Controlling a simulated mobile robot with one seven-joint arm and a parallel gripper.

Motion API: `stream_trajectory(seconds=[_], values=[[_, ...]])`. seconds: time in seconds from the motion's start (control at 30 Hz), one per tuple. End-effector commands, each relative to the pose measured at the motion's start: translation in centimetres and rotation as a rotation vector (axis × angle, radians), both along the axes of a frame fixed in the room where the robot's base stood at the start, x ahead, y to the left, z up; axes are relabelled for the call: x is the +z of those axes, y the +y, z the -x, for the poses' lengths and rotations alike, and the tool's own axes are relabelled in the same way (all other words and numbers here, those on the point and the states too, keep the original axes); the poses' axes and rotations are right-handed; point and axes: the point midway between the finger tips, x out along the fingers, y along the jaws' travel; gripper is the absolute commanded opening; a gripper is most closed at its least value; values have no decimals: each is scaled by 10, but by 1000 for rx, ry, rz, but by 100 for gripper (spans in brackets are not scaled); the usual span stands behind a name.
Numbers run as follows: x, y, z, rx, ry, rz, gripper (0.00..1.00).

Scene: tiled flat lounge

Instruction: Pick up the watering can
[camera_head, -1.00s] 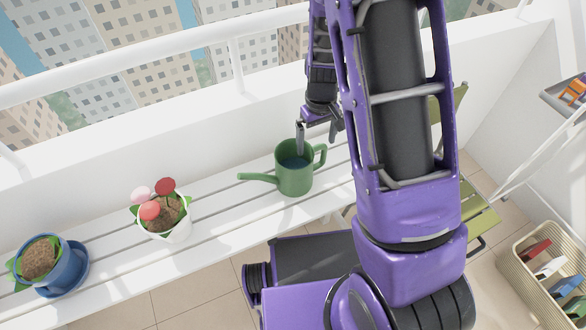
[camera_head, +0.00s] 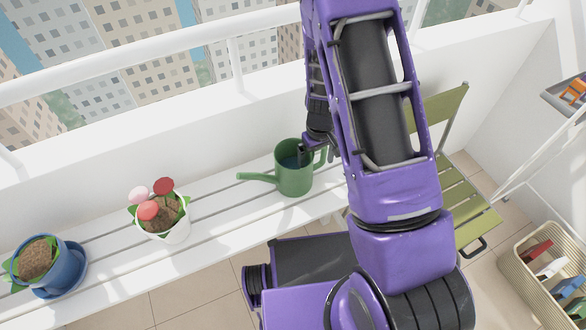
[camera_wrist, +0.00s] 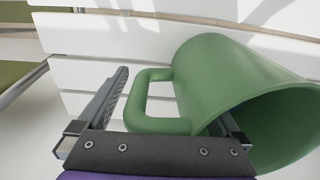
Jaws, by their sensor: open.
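The green watering can (camera_head: 292,180) stands upright on the white slatted bench, its spout pointing left and its handle on the right, partly hidden by my arm in the head view. My gripper (camera_head: 314,152) is lowered at the can's handle side. In the wrist view the can (camera_wrist: 225,75) fills the right side. My open gripper (camera_wrist: 172,100) has one finger outside the handle (camera_wrist: 148,100) and the other inside the can's mouth. The handle and wall lie between the fingers; the inner fingertip is hidden.
A white pot with red and pink flowers (camera_head: 165,222) and a blue pot (camera_head: 66,263) stand left on the bench (camera_head: 110,240). A green folding chair (camera_head: 462,200) and a basket of tools (camera_head: 520,268) are at right. A white parapet (camera_head: 200,125) runs behind.

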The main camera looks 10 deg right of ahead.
Motion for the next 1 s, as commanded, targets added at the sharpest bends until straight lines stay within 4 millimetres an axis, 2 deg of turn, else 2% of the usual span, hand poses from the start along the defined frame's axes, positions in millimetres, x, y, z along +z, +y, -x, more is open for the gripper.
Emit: stream_trajectory(seconds=[0.03,0.07,0.57,1.0], values=[[0,0,0,0,0,0,96],[0,0,0,0,0,0,91],[0,0,0,0,0,0,1],[2,0,0,0,-1,1,0]])
